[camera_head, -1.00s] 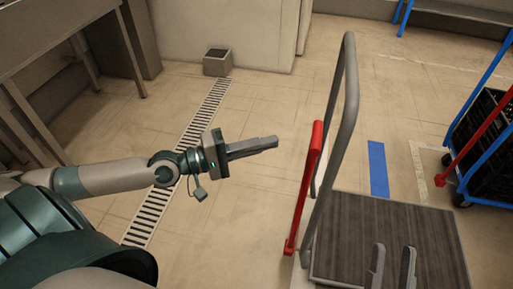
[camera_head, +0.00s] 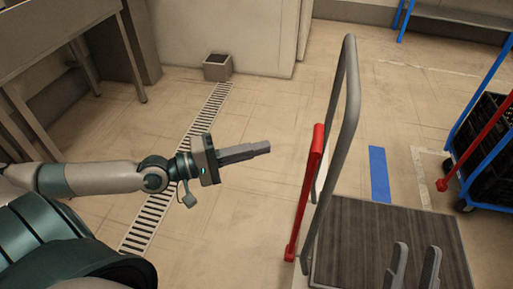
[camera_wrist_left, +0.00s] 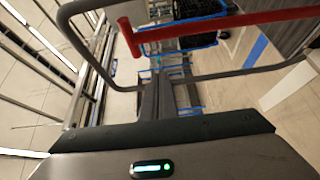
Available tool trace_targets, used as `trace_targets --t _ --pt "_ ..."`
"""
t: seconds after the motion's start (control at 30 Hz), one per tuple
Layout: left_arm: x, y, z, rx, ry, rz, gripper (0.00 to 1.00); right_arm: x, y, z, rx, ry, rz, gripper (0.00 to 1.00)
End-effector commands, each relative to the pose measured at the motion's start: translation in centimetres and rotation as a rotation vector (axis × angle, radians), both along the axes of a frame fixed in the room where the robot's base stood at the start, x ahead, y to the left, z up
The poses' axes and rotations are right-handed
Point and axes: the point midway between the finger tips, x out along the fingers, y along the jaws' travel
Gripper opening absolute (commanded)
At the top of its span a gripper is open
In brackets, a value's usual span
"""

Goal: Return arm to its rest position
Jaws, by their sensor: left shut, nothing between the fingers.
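My left arm comes in from the left in the camera_head view. Its gripper (camera_head: 266,147) points right, shut and empty, over the tiled floor. It is left of the grey cart handle and the red bar, apart from both in the picture. In the left wrist view its two fingers (camera_wrist_left: 155,88) lie together with nothing between them. My right gripper (camera_head: 416,248) shows at the bottom right of the camera_head view, over the cart deck. Its two fingers are apart with nothing visible between them. The rest of the right arm is out of view.
A flat cart (camera_head: 384,222) stands at right with a tall grey handle (camera_head: 350,90) and a red bar (camera_head: 304,190). A blue-framed trolley with black crates (camera_head: 490,165) is farther right. A metal table (camera_head: 50,40) stands at upper left. Floor beyond my left gripper is clear.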

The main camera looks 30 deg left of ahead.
Motion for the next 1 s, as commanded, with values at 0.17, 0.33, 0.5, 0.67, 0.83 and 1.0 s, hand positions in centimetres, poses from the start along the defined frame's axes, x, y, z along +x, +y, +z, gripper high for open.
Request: trace_targets --t 0.17,0.33,0.5,0.67,0.83,1.0 --pt "0.0 0.0 0.0 0.000 0.000 0.000 0.00 0.0 0.0 0.0 0.000 0.000 0.000 0.31" --pt "0.1 0.1 0.0 0.004 -0.002 0.002 0.00 0.0 0.1 -0.3 -0.005 0.012 0.003 0.31" --pt "0.8 0.6 -0.4 0.054 -0.032 0.029 0.00 1.4 0.6 -1.3 -0.033 0.068 0.002 0.31" --pt "2.3 2.0 -2.3 0.188 -0.089 0.087 0.00 4.2 1.4 -4.7 -0.099 0.207 0.000 0.31" --pt "3.7 3.9 -6.6 0.420 -0.138 0.165 0.00 7.4 1.9 -11.1 -0.198 0.436 -0.005 0.31" --pt "3.4 5.2 -12.6 0.688 -0.135 0.205 0.00 9.0 1.2 -18.6 -0.295 0.688 -0.017 0.31"
